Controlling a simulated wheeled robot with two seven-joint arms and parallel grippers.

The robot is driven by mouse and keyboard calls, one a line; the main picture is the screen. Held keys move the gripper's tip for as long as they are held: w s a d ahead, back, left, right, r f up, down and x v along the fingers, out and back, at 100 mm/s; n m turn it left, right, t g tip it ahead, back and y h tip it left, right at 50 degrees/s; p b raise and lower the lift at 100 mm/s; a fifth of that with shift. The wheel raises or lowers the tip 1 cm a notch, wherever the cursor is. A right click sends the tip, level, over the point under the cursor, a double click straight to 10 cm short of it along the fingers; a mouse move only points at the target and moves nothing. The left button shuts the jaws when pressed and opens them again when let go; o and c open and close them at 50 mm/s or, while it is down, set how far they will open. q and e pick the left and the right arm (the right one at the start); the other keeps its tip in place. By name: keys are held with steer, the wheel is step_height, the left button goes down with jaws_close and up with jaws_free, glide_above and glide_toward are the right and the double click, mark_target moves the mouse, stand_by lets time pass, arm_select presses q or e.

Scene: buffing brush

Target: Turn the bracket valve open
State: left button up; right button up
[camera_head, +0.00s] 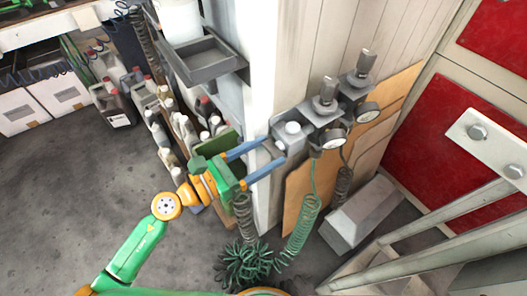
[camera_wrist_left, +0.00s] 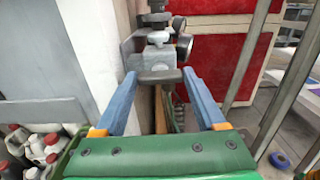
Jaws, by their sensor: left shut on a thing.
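The bracket valve (camera_head: 291,136) is a grey unit with a round cap, mounted on the wall post at the near end of a row of regulators. It also shows in the left wrist view (camera_wrist_left: 157,55), straight ahead. My left gripper (camera_head: 275,153) has two blue fingers reaching the near side of this unit. In the left wrist view, the fingertips (camera_wrist_left: 160,76) sit on either side of a dark grey handle bar (camera_wrist_left: 160,76) at the valve's front, and the gripper is shut on it. The exact contact is small in the picture. My right gripper is not in view.
Two regulators with round gauges (camera_head: 333,137) stand beside the valve. A green coiled hose (camera_head: 300,230) hangs below. A grey tray (camera_head: 205,60) and shelves of bottles (camera_head: 170,120) are left of the post. A grey metal box (camera_head: 360,215) lies on the floor at right.

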arm_select(q)
steer(key=n+p, duration=0.1)
steer(key=n, duration=0.2)
steer(key=shift+r+p, duration=0.1)
steer(key=shift+p, duration=0.25)
steer(key=n+p, duration=0.2)
steer(key=n, duration=0.3)
steer(key=shift+w+n, duration=0.1)
steer(key=shift+n, duration=0.3)
steer(key=n+p, duration=0.2)
steer(key=n, duration=0.2)
steer(key=shift+n, duration=0.3)
steer(key=n+p, duration=0.1)
steer(key=n, duration=0.3)
steer(key=shift+f, duration=0.2)
steer(key=shift+n+p, duration=0.3)
steer(key=o, duration=1.3)
steer(key=b+v, duration=0.1)
steer(key=v, duration=0.6)
steer(key=shift+a, duration=0.1)
